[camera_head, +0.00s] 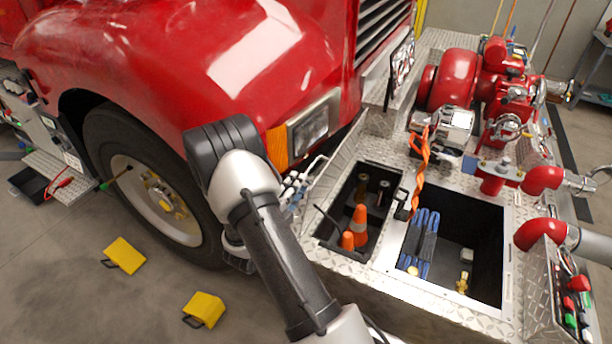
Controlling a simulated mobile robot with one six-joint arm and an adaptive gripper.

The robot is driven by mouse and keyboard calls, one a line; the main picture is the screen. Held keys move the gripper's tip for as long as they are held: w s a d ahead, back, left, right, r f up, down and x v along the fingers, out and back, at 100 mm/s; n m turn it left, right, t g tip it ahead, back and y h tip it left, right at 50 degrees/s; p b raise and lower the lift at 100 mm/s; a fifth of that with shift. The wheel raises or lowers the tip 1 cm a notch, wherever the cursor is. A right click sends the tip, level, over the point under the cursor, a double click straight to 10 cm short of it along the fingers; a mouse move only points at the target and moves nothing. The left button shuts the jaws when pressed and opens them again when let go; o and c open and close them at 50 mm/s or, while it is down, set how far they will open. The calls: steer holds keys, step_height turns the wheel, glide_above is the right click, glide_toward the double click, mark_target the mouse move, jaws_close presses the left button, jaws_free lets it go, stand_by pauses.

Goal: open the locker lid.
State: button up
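Two locker compartments in the diamond-plate bumper deck stand uncovered. The narrow left compartment (342,218) holds orange cones (360,222) and fittings. The wider right compartment (478,238) holds a folded blue hose (419,238) and small brass-coloured fittings. A slanted diamond-plate panel (340,158) borders the left compartment; I cannot tell whether it is a lid. I see no lid lying over either opening. My arm crosses the middle of the camera_head view, left of the compartments.
A red pump (456,78) with valves and pipes stands behind the compartments. An orange strap (420,160) hangs at the right compartment's back edge. A control panel (570,300) is at the lower right. The truck wheel (150,190) and yellow chocks (204,309) are at left on open floor.

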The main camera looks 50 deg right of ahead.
mark_target(306, 172)
steer(key=b+x, duration=0.1)
steer(key=x, duration=0.5)
steer(key=shift+w+d, duration=0.1)
steer(key=shift+d, duration=0.2)
jaws_close()
stand_by(0.5)
